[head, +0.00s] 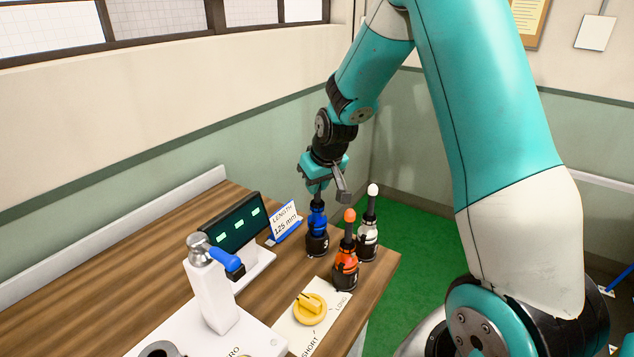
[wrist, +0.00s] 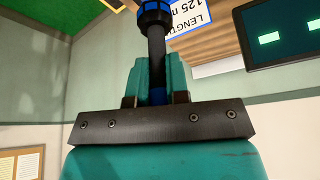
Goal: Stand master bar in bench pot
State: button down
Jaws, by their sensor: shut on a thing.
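My gripper (head: 319,188) points down over the far part of the bench and is shut on the dark shaft of a blue-marked bar (head: 317,219), which seems to be the master bar. In the wrist view the dark shaft (wrist: 156,48) runs between the teal fingers (wrist: 157,85), with a black and blue collar beyond them. A bit of blue shows between the fingers. In the head view the bar is upright, its lower end at a black round base (head: 317,244) on the bench. I cannot tell whether this base is a separate pot or whether the bar is fully seated.
An orange-tipped piece (head: 346,265) and a white-tipped piece (head: 368,235) stand close on the right. A length card (head: 286,222) and display (head: 234,225) stand left. The bench edge is right.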

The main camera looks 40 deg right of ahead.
jog(key=shift+f+b, duration=0.75)
jog(key=shift+f, duration=0.3)
jog(key=c, duration=1)
grip_release()
jog(key=shift+c, duration=0.2)
jog(key=b+v, duration=0.2)
jog(key=v, duration=1.5)
jog(key=shift+s+r+b, duration=0.15)
jog(key=shift+r+b, duration=0.05)
jog(key=shift+b, duration=0.15)
